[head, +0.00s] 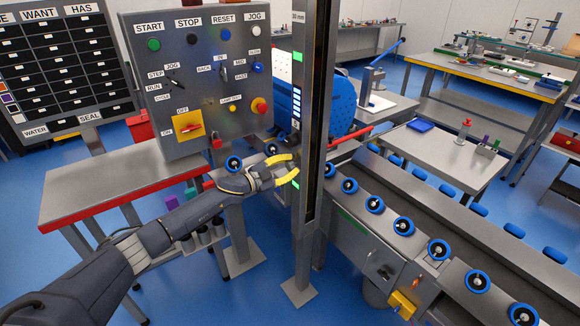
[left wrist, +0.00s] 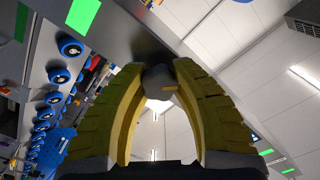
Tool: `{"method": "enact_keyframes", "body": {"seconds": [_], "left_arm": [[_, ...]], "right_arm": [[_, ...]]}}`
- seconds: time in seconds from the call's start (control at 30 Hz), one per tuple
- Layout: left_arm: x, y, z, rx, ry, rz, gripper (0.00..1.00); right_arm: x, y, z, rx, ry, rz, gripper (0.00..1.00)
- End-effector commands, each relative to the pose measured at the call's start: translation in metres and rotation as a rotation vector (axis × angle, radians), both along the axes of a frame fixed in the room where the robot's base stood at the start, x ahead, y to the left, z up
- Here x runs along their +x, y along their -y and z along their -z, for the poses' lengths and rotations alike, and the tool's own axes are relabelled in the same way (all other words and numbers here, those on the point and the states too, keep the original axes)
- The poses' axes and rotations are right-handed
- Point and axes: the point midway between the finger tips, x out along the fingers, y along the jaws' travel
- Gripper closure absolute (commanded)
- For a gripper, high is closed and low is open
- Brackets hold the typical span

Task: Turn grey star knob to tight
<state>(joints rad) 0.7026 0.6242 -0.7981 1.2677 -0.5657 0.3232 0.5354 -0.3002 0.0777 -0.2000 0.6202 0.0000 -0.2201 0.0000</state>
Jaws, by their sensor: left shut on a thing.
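The grey star knob (left wrist: 158,77) shows in the left wrist view between the tips of my yellow fingers, with a small yellow-tan mark on it. My left gripper (head: 292,170) reaches in from the left to the tall dark post (head: 312,120). Its curved yellow fingers lie above and below the knob's place at the post, and they are shut on the knob in the left wrist view (left wrist: 158,85). In the head view the knob is mostly hidden by the fingers and post. Its tightness cannot be read. My right gripper is not in view.
A grey control panel (head: 225,120) with buttons and switches stands just left of the post, close above my left arm. A conveyor (head: 400,222) with blue-rimmed rollers runs to the lower right. A red-edged table (head: 110,180) stands at left.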

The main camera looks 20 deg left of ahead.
Motion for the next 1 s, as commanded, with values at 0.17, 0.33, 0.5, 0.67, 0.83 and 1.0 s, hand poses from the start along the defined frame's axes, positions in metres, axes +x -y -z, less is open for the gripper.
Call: {"method": "enact_keyframes", "body": {"seconds": [0.17,0.33,0.5,0.67,0.83,1.0], "left_arm": [[0.0001,0.0045,-0.0069,0.122,0.112,0.007,1.0],[-0.0004,0.0055,-0.006,0.247,0.211,0.008,1.0],[-0.0008,0.0058,-0.0053,0.367,0.305,0.008,1.0],[-0.0011,0.0063,-0.0045,0.465,0.383,0.008,1.0],[-0.0011,0.0066,-0.004,0.546,0.448,0.008,1.0],[-0.0016,0.0075,-0.003,0.603,0.492,0.009,1.0]], "right_arm": [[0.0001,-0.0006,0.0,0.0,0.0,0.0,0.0],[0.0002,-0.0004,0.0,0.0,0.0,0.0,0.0],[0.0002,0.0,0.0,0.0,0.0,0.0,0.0],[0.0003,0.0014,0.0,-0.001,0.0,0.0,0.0],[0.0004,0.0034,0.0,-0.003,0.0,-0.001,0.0],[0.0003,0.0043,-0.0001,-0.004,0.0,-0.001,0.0]]}}
